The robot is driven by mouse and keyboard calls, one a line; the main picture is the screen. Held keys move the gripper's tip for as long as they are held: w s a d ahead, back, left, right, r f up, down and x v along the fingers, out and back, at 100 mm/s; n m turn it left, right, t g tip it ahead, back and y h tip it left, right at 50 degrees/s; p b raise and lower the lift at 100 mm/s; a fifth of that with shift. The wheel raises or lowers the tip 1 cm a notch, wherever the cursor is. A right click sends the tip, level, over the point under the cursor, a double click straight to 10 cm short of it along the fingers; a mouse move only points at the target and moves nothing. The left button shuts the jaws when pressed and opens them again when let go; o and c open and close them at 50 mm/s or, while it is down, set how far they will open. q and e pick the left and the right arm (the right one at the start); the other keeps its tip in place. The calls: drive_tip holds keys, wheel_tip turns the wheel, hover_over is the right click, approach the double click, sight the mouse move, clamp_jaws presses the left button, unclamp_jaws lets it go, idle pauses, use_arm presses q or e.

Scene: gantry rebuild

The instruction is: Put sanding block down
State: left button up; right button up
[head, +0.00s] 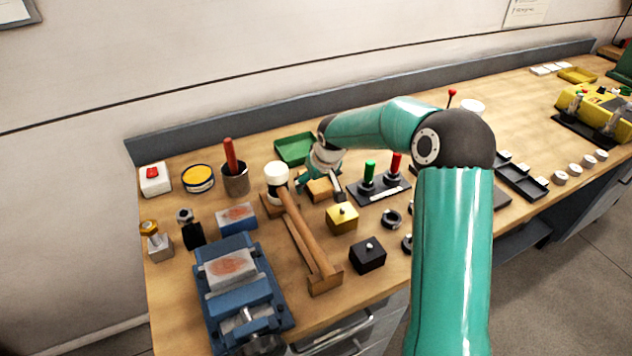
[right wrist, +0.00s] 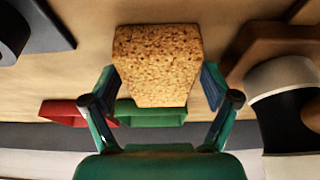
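The sanding block (right wrist: 157,62) is a speckled tan, cork-like block. In the right wrist view it fills the space between the two fingers of my right gripper (right wrist: 160,84), which appear to press on its sides. In the head view the right gripper (head: 322,184) reaches down over the bench, with the tan block (head: 320,190) at its fingers, beside a white-headed mallet. I cannot tell whether the block's underside touches the bench. My left gripper is in neither view.
The mallet (head: 291,210) lies close on the left and a black plate with green and red handles (head: 379,187) on the right. A green tray (head: 294,149) is behind. A yellow block (head: 342,219) and a black block (head: 368,256) stand in front. A blue vise (head: 240,295) stands front left.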

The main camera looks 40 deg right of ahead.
drive_tip(key=b+v, duration=0.1)
drive_tip(key=v, duration=1.1)
idle(0.5)
